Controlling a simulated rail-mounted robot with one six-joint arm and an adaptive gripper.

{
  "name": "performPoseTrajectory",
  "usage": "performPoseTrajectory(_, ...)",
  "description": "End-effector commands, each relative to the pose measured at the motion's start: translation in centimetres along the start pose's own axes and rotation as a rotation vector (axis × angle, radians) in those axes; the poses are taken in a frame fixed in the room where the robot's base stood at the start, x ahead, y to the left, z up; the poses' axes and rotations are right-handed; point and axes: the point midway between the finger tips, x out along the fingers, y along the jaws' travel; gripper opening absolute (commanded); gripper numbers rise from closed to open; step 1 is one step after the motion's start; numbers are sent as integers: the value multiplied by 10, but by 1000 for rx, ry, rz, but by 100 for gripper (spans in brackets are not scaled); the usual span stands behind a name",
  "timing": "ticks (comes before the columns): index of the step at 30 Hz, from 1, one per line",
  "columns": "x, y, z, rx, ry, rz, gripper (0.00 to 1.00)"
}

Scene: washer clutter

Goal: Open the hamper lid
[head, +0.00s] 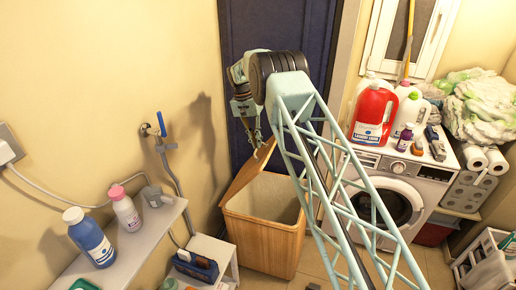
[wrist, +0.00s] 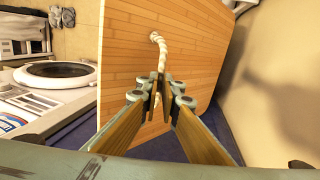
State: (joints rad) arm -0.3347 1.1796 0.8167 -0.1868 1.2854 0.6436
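The wooden hamper (head: 262,236) stands on the floor in front of the dark door, and its pale inside shows. Its lid (head: 243,172) is raised and tilted along the hamper's left side. In the wrist view the lid (wrist: 195,50) is a wooden panel with a pale rope handle (wrist: 160,50) coming out of a hole. My gripper (head: 256,143) is at the lid's upper end. In the wrist view my gripper (wrist: 160,88) has its fingertips close together around the rope.
A washing machine (head: 392,198) with bottles on top stands right of the hamper. A shelf (head: 135,245) with bottles is at the left, and a small white stand (head: 215,250) is close to the hamper's left. The wall is close beside the lid.

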Motion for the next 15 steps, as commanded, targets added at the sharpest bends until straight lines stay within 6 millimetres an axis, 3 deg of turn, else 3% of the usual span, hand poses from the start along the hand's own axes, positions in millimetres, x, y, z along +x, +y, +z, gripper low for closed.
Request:
performPoseTrajectory(4,-10,-18,5,7,-4,-1,0)
performPoseTrajectory(11,-10,-20,6,8,-5,-1,0)
performPoseTrajectory(15,-10,-20,5,8,-4,0,13)
